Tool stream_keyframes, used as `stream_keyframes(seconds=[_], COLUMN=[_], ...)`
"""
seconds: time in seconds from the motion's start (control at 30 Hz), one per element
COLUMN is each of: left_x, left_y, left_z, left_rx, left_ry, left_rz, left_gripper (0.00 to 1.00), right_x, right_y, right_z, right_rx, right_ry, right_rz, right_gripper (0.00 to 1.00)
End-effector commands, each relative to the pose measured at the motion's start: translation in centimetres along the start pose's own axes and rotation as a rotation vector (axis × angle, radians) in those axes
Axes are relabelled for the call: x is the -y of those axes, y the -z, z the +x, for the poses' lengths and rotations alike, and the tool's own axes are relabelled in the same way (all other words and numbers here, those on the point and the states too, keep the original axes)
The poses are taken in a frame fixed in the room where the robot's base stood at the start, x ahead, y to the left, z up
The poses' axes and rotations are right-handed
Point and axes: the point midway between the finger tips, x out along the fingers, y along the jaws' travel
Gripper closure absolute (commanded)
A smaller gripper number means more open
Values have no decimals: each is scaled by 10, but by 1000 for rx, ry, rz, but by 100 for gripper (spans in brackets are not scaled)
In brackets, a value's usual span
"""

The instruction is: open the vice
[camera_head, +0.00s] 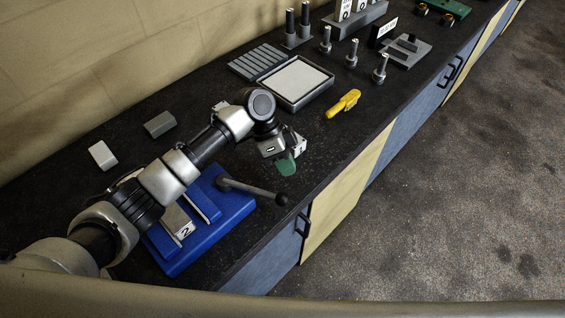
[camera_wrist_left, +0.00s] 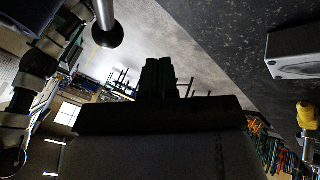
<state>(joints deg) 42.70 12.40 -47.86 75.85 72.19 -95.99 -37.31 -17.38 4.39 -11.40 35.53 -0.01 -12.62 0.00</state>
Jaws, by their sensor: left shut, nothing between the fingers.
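The blue vice (camera_head: 236,204) sits on the dark bench top at the lower left, with a label "2" on its grey jaw part. Its grey handle bar (camera_head: 250,189) points to the right and ends in a black ball (camera_head: 281,199). The bar (camera_wrist_left: 104,12) and ball also show at the upper left of the left wrist view. My left gripper (camera_head: 286,164), with green fingers, is shut and empty. It is beyond the handle's ball end in the head view, apart from it. Its fingers also show in the left wrist view (camera_wrist_left: 158,76). My left arm hides part of the vice. My right gripper is not in view.
A yellow tool (camera_head: 343,103) and a grey tray (camera_head: 303,99) lie farther along the bench. Several upright grey posts (camera_head: 380,68) stand beyond. Two small blocks (camera_head: 160,124) (camera_head: 102,155) lie near the wall. The bench's front edge is close to the vice.

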Motion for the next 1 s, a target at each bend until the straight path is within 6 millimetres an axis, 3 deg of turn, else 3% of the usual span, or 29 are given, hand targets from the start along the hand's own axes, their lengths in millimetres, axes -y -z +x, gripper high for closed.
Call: stream_keyframes(seconds=[0.27,0.5,0.67,0.9,1.0], left_x=[9,12,12,12,12], left_y=[7,13,15,16,16], left_z=[-48,-86,-98,-100,-100], left_rx=[-4,-4,-4,-4,-4], left_ry=[9,8,6,6,6], left_rz=[3,1,1,1,2], left_gripper=[100,100,100,100,100], right_x=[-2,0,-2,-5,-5], right_y=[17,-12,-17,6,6], right_z=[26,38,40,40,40], right_rx=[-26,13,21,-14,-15], right_ry=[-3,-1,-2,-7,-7], right_rz=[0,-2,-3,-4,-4], right_gripper=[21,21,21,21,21])
